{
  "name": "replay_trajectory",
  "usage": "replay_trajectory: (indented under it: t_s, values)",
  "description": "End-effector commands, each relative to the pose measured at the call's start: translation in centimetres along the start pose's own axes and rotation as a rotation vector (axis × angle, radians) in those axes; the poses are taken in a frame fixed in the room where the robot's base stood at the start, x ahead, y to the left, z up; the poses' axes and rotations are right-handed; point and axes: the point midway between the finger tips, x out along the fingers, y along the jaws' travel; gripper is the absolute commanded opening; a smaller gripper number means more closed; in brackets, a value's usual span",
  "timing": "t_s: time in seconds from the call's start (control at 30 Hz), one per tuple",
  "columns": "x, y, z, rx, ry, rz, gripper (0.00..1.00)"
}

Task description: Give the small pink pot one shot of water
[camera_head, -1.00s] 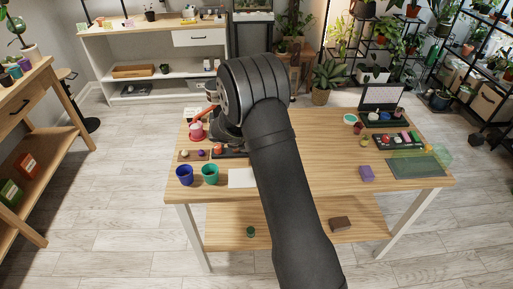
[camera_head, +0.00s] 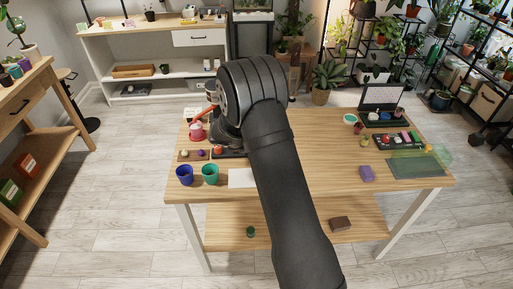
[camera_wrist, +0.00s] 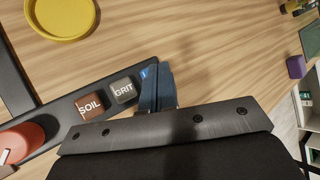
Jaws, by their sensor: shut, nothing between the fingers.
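A small pink-red object (camera_head: 197,132), which looks like the pink pot, stands at the back left of the table in the head view, below a red-orange part (camera_head: 204,113). A dark button panel (camera_wrist: 60,118) crosses the left of the wrist view. It bears a red round knob (camera_wrist: 20,143), a brown SOIL button (camera_wrist: 88,105) and a grey GRIT button (camera_wrist: 123,91). My gripper (camera_wrist: 152,75) is shut and empty, its fingertips at the panel's end, beside GRIT. My arm hides the gripper in the head view.
A blue pot (camera_head: 184,175) and a teal pot (camera_head: 210,174) stand at the table's left front. A yellow round dish (camera_wrist: 62,32) lies beyond the panel. A purple block (camera_head: 366,173) and dark trays are on the right. The table's middle right is mostly clear.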

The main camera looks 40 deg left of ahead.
Motion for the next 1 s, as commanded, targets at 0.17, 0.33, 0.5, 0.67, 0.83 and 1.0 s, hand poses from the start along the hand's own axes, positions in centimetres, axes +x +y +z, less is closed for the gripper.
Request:
replay_trajectory:
  t_s: [0.17,0.33,0.5,0.67,0.83,1.0]
  values:
    - [0.2,0.1,-0.1,-0.001,0.0,0.0,0.0]
    - [0.3,0.2,-0.3,-0.001,0.001,0.0,0.0]
    - [0.3,0.2,-0.3,-0.001,0.001,0.0,0.0]
    - [0.3,0.2,-0.2,0.0,0.001,0.0,0.0]
    - [-0.2,-0.1,0.1,0.001,0.0,0.0,0.0]
    - [-0.8,-0.6,0.6,-0.001,0.0,-0.001,0.0]
